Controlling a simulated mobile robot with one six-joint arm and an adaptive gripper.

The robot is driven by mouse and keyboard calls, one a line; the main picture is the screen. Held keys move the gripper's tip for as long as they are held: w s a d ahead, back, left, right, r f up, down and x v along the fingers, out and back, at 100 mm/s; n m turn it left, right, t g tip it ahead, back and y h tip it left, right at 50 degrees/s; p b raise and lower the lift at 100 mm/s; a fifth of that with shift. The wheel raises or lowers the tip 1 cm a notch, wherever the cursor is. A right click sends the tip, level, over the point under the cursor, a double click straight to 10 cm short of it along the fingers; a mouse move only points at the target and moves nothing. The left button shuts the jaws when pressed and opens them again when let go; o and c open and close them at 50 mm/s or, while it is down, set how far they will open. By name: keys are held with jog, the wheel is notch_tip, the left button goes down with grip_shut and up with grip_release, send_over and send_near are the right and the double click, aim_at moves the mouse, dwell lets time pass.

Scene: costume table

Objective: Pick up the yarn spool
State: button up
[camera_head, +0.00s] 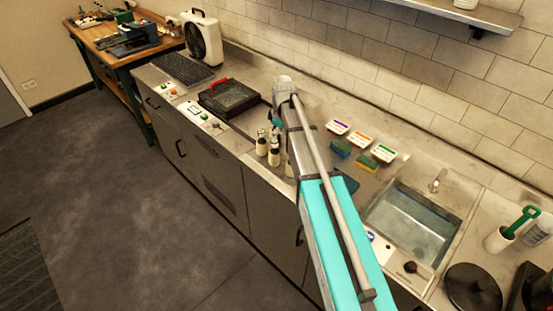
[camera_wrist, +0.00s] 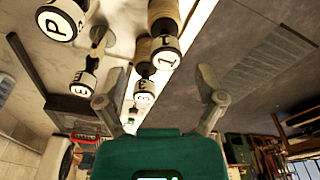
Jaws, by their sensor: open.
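Several small pieces with white round ends, black collars and tan bodies stand close together on the counter; a pair of them (camera_head: 275,153) shows beside my arm in the head view. In the wrist view, the end marked P (camera_wrist: 58,23) is upper left and one marked L (camera_wrist: 166,52) is upper middle. Two more lettered ends (camera_wrist: 145,92) (camera_wrist: 84,83) lie lower. I cannot tell which, if any, is the yarn spool. My gripper (camera_wrist: 161,72) is open, its fingers apart, with lettered pieces showing between and beyond them. My arm hides much of this spot in the head view.
A black tray with a red handle (camera_head: 227,98) lies left of my arm. Coloured sponges (camera_head: 367,162), small labelled boxes (camera_head: 358,139) and a sink (camera_head: 410,225) are to the right. A fan (camera_head: 202,38) stands at the back. The wall closes the far side.

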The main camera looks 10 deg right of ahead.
aim_at(274, 144)
jog(key=shift+f, duration=0.1)
jog(key=f+b, duration=0.1)
jog(key=a+f+b, duration=0.1)
jog(key=f+b, duration=0.1)
jog(key=shift+w+f, duration=0.1)
jog(key=shift+a+f+b, duration=0.15)
jog(key=shift+f+b, duration=0.75)
jog(key=shift+b, duration=0.2)
jog(key=shift+c, duration=0.2)
grip_shut()
